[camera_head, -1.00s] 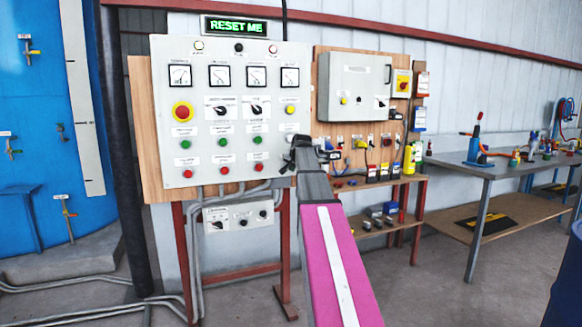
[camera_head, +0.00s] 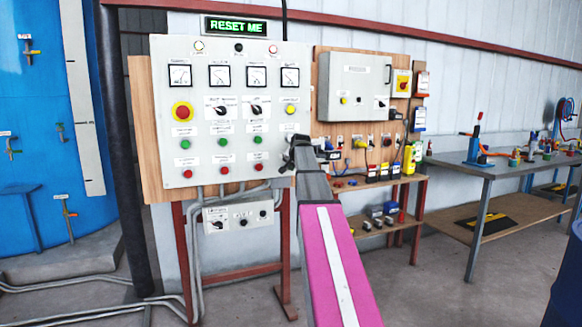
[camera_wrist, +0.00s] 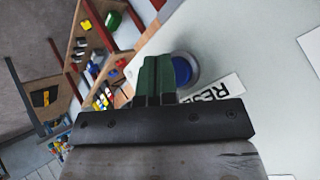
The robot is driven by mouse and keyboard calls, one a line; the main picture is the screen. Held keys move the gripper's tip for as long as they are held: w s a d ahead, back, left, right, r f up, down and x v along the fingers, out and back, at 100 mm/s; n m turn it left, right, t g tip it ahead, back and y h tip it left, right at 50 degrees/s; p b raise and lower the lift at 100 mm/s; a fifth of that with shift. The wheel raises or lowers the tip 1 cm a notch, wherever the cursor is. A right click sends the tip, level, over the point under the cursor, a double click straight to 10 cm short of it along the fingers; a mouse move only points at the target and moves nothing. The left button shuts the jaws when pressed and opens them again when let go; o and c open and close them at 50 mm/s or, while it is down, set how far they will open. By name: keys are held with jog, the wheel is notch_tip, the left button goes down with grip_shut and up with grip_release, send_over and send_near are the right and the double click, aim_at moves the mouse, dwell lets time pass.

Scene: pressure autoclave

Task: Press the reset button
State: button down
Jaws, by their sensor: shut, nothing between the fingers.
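The blue reset button (camera_wrist: 184,68) sits in a grey ring on the pale panel in the wrist view. A label (camera_wrist: 213,95) starting "RESE" lies beside it, partly hidden by my gripper. My gripper (camera_wrist: 157,62) is shut and empty, its green fingertips overlapping the button's left side in the picture. I cannot tell whether they touch it. In the head view, my gripper (camera_head: 291,146) is at the lower right edge of the grey control panel (camera_head: 205,105), and it hides the blue button.
The panel also carries a red emergency button (camera_head: 182,111), a yellow button (camera_head: 291,108), green and red buttons, knobs and dials. A second grey box (camera_head: 352,80) and a shelf of small items (camera_head: 375,181) stand right. A workbench (camera_head: 500,170) is further right.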

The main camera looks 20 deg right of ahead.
jog(key=shift+w, duration=0.5)
dwell(0.4)
jog(key=shift+s, duration=0.9)
jog(key=shift+s, duration=0.1)
jog(key=s, duration=0.4)
jog(key=shift+s+d, duration=0.1)
jog(key=shift+s, duration=0.3)
dwell(0.7)
